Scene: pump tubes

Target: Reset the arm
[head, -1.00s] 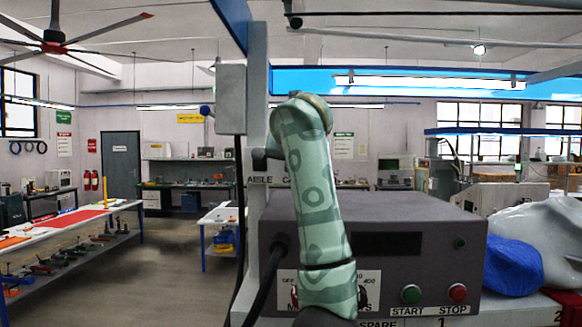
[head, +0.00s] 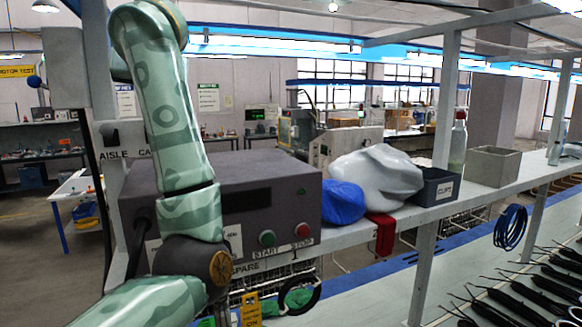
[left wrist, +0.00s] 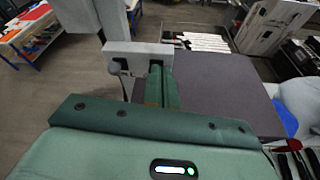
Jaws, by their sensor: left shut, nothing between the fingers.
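My green patterned arm (head: 170,110) rises from the bottom left of the head view, with its elbow bent in front of the dark grey control box (head: 245,185). Its upper end is beside a grey post box at the left edge. My left gripper is not visible in the head view. In the left wrist view its green housing with a lit status light fills the bottom, and its fingers (left wrist: 164,75) are together and empty, in front of a grey block with a lever (left wrist: 138,56). My right gripper is in neither view.
A blue bag (head: 341,202), a white bag (head: 375,177), a dark CLIPS bin (head: 438,187), a bottle (head: 458,145) and a grey bin (head: 493,166) stand along the shelf. A red cloth (head: 382,234) hangs from its edge. Black tubes lie at lower right.

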